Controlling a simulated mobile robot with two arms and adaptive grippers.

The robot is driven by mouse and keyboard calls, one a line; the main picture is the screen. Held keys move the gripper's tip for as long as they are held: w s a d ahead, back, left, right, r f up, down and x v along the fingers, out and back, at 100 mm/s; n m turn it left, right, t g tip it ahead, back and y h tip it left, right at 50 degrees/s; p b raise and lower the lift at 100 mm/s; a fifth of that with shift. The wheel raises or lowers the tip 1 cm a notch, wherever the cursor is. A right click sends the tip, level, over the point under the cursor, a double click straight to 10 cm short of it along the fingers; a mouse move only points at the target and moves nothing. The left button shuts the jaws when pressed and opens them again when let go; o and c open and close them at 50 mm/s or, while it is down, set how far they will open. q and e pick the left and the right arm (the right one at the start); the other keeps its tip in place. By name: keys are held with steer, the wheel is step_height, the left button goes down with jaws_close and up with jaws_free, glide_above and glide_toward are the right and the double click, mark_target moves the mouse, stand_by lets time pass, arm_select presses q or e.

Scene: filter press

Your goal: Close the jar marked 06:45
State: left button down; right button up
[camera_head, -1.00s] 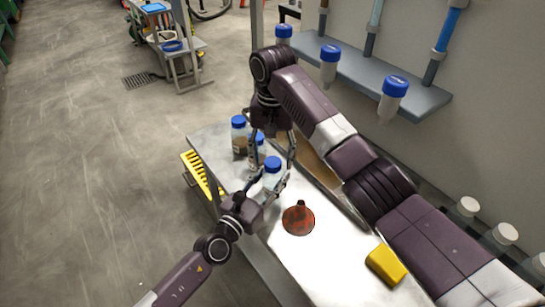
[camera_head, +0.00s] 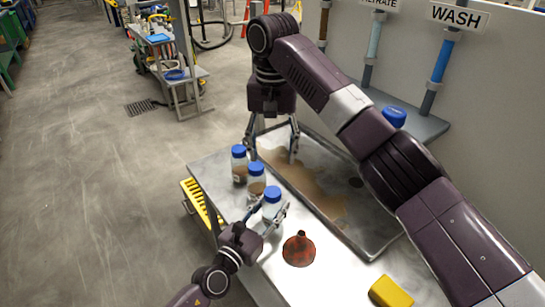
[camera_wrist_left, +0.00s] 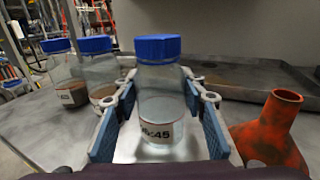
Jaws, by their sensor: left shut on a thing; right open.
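The nearest jar (camera_head: 271,209) is clear with a blue cap on top. In the left wrist view its label ends in ":45" on the jar (camera_wrist_left: 161,110); the first digits are hard to read. It stands upright on the bench with pale contents. My left gripper (camera_head: 267,213) is shut around its body; both blue finger pads (camera_wrist_left: 160,125) flank it. The blue cap (camera_wrist_left: 158,47) sits on the jar's mouth; how tight it is cannot be seen. My right gripper (camera_head: 271,150) is open and empty, pointing down beyond the jars, by the tray.
Two more blue-capped jars, the middle one (camera_head: 256,183) and the far one (camera_head: 239,167), stand in line behind. A metal tray (camera_head: 375,225) with brown residue lies right.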

arm_select(q)
steer(key=c, duration=1.1)
jaws_free()
steer(key=shift+c, duration=0.2)
steer(key=v, duration=1.2)
